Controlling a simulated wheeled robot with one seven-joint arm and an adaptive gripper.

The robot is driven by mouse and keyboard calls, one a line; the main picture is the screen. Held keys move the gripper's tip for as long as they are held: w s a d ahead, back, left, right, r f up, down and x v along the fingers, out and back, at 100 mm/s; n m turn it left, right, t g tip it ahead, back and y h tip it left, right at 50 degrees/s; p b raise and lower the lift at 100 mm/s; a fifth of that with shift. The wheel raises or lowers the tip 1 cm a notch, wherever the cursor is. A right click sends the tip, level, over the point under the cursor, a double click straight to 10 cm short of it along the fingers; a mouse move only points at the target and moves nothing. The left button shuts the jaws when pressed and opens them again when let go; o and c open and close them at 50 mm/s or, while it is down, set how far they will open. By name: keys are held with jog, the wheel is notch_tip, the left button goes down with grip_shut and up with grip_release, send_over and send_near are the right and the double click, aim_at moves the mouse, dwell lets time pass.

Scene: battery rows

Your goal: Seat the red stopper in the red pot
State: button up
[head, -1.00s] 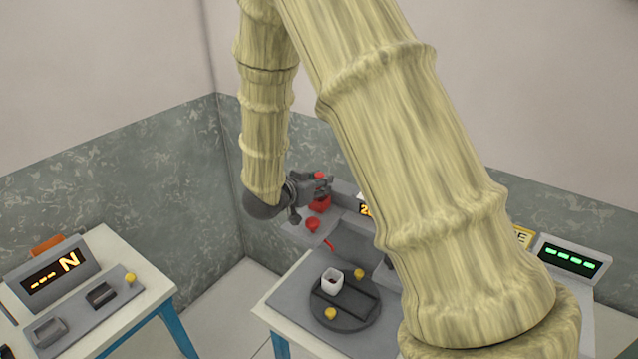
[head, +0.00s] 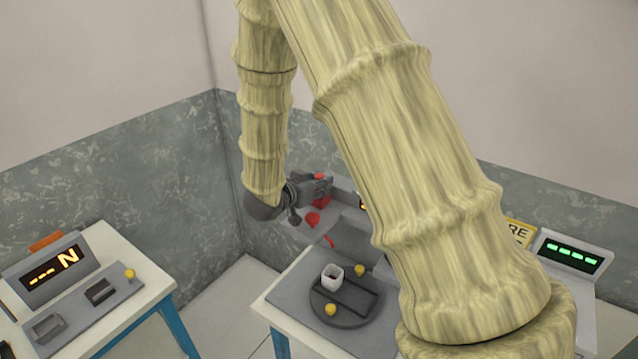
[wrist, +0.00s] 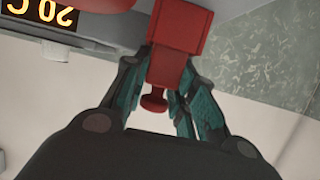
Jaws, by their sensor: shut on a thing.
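The red stopper, a narrow block with a round knob, is between my fingers in the wrist view (wrist: 168,68). My gripper (wrist: 160,85) is shut on it. The wider red block beyond it is the red pot (wrist: 180,27). The stopper lines up with the pot and appears to meet it; I cannot tell how deep it sits, as its lower end is hidden. In the head view my gripper (head: 318,187) is at the back console, with the stopper's red top (head: 319,176) above the fingers and part of the pot (head: 322,202) below.
A red round part (head: 313,219) and a red lever (head: 328,241) are near the pot on the console. A dark turntable (head: 345,316) with a white cup (head: 332,277) and yellow knobs is in front. A second table (head: 150,285) stands left. My arm hides the middle.

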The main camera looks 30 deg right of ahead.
jog(key=shift+f, duration=0.1)
jog(key=o, duration=1.1)
jog(key=v, duration=1.2)
